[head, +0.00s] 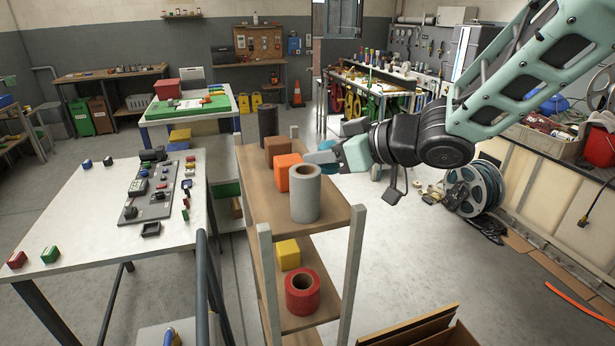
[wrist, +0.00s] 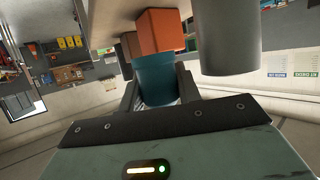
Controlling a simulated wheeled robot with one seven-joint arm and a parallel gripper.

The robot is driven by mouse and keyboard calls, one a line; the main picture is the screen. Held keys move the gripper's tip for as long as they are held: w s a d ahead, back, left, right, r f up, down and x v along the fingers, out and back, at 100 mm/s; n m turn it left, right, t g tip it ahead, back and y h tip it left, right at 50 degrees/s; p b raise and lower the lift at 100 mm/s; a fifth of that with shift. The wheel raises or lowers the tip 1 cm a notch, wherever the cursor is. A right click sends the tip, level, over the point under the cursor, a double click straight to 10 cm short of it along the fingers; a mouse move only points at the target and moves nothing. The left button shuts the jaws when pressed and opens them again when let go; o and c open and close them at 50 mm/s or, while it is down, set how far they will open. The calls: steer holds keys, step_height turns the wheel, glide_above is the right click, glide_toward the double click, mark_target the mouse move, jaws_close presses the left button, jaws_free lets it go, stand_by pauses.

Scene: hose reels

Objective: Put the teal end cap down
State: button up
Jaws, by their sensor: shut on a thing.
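The teal end cap (wrist: 157,78) is a short teal cylinder between the fingers of my gripper (wrist: 158,90) in the wrist view, which is upside down. The end cap (head: 318,157) shows partly there, behind the grey roll and right of the orange block. I cannot tell whether the cap touches the board.
On the top board stand a grey roll (head: 305,196), an orange block (head: 286,170), a brown block (head: 277,150) and a dark roll (head: 268,122). A yellow block (head: 288,254) and a red roll (head: 302,291) sit on the shelf below.

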mark_target(323, 196)
steer(key=shift+f, duration=2.95)
steer(key=shift+f, duration=0.1)
steer(key=o, duration=0.6)
steer(key=shift+o, duration=0.5)
